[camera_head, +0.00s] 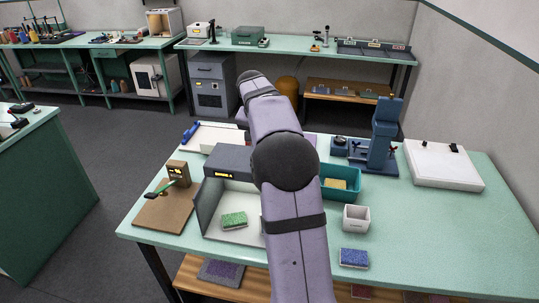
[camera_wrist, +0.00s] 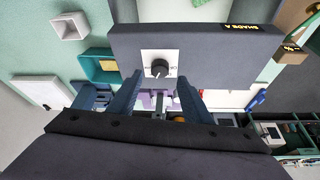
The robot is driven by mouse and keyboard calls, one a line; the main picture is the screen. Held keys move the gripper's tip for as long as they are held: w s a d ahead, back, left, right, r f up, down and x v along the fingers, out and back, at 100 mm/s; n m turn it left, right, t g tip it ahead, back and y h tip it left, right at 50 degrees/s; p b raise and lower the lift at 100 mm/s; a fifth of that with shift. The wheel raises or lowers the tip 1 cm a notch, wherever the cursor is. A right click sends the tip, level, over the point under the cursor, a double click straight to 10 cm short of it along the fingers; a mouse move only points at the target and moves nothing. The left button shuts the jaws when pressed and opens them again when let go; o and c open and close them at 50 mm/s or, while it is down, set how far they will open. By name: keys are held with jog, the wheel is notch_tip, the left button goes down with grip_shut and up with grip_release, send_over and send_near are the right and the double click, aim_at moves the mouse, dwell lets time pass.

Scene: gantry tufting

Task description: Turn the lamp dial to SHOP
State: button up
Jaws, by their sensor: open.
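The lamp dial (camera_wrist: 160,68) is a round black knob on a white plate, set in the dark grey face of the lamp booth (camera_wrist: 215,45). Small marks stand beside the knob, too small to read, so I cannot tell its setting. My gripper (camera_wrist: 159,82) is open, with one blue-grey finger on each side just below the dial in the wrist view. Nothing is between the fingers, and I cannot tell how far they are from the plate. In the head view the booth (camera_head: 228,160) stands left of my arm, which hides the dial and gripper.
A green sponge block (camera_head: 233,220) lies in the booth. A brown board (camera_head: 165,212) lies at left. The table's right front is clear.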

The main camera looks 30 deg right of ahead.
jog(key=shift+b+v, duration=0.35)
jog(key=shift+v, duration=1.35)
jog(key=s+a+f+n+g+y, duration=0.1)
jog(key=s+a+f+n, duration=0.2)
jog(key=s+a+f, duration=0.35)
jog(key=s+a+f+n+y, duration=0.2)
jog(key=s+a+f+n, duration=0.15)
jog(key=a, duration=0.65)
jog(key=s+a+f+n, duration=0.2)
jog(key=s+a+f, duration=0.2)
jog(key=s, duration=0.5)
jog(key=s+a+f+n+g, duration=0.1)
jog(key=s+a+f, duration=0.3)
jog(key=s, duration=0.5)
jog(key=shift+s+a+n+g+y, duration=0.2)
jog(key=shift+a+n+g+y, duration=0.15)
jog(key=shift+a+n, duration=0.3)
jog(key=shift+d+f, duration=0.1)
